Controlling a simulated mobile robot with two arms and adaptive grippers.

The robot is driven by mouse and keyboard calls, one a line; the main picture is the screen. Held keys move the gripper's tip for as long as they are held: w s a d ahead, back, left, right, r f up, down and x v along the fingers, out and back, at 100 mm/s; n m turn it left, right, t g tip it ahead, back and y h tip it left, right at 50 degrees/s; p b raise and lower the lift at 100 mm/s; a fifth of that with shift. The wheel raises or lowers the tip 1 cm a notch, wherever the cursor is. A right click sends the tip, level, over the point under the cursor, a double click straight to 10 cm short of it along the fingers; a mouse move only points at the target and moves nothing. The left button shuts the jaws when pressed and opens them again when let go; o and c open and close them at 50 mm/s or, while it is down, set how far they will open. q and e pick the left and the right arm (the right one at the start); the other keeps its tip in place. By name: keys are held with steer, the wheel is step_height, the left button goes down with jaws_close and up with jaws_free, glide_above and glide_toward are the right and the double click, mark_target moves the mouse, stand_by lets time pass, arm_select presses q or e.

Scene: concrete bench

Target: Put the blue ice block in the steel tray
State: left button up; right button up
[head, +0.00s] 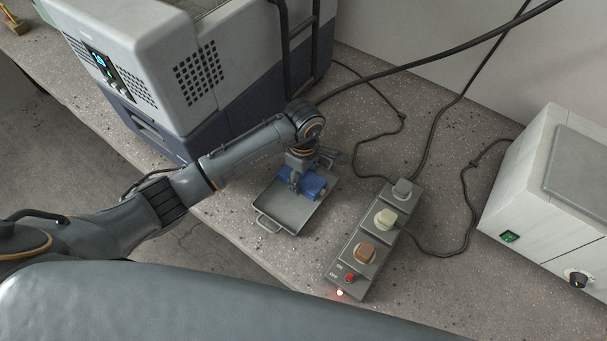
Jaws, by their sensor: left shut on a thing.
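The blue ice block (313,186) shows at the far end of the steel tray (275,211), a shallow grey tray with a loop handle at its near left end. My left gripper (296,188) comes down from above and is shut on the block. The block appears over or inside the tray; I cannot tell whether it touches the tray floor. The gripper hides part of the block. My right gripper is not in view.
A power strip (351,261) with several plugs lies right of the tray. A large grey and blue machine (215,75) stands behind left, and a white box (545,200) stands at the right. Black cables (440,130) cross the back of the speckled bench (430,290).

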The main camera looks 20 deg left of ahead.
mark_target(304, 178)
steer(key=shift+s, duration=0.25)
arm_select(q)
steer(key=shift+f, duration=0.2)
steer(key=o, duration=1.3)
steer(key=shift+o, duration=0.2)
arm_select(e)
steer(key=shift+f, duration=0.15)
arm_select(q)
steer(key=shift+r, duration=0.1)
steer(key=shift+r, duration=0.25)
step_height(304, 178, up, 12)
steer(key=b, duration=0.1)
steer(key=shift+f, duration=0.15)
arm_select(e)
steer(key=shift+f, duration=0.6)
